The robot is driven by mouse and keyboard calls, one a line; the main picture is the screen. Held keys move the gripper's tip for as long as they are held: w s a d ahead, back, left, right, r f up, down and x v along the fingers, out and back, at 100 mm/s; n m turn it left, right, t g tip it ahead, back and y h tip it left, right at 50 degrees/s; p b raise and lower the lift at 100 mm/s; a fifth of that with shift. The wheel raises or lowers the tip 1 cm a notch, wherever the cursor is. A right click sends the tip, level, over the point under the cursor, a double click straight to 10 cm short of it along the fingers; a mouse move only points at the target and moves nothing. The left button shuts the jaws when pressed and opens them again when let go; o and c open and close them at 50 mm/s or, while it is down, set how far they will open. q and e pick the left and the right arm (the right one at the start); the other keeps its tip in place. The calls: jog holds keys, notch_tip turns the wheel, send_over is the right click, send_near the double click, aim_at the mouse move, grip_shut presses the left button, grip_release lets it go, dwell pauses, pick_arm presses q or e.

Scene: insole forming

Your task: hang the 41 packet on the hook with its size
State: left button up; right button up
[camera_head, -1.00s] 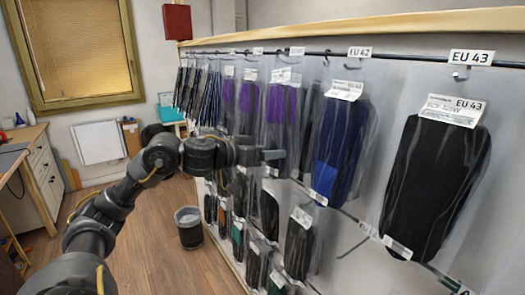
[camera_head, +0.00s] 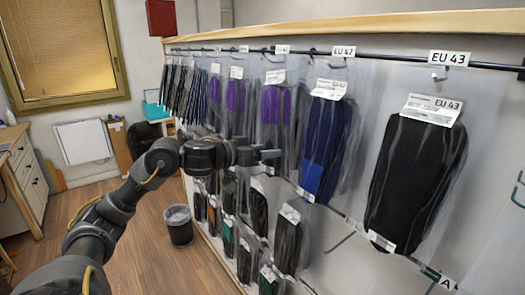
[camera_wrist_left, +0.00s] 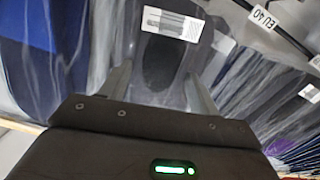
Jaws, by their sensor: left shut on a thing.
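My left gripper (camera_head: 268,155) is in front of the hanging packets, just left of the blue packet (camera_head: 326,140) under the EU 42 sign (camera_head: 343,51). In the left wrist view its fingers (camera_wrist_left: 161,82) are shut on a clear packet (camera_wrist_left: 168,50) with a dark insole and a white label. I cannot read the size on that label. In the head view I cannot tell the held packet apart from those behind it. A small sign (camera_head: 283,50) left of EU 42 is too small to read surely. My right gripper is not in view.
A black packet (camera_head: 415,175) hangs at the right under the EU 43 sign (camera_head: 449,58). Purple packets (camera_head: 236,98) hang to the left, and a lower row hangs below. The left wrist view shows an EU 40 sign (camera_wrist_left: 263,19). A bin (camera_head: 179,226) stands on the floor.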

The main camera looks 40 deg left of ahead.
pick_arm(q)
jog(key=shift+p, duration=0.3)
dwell(0.5)
jog(key=o, duration=1.1)
jog(key=b+v, duration=0.6)
jog(key=v, duration=0.4)
jog(key=shift+s, duration=0.4)
jog(key=shift+w+a, duration=0.1)
jog(key=shift+a, duration=0.05)
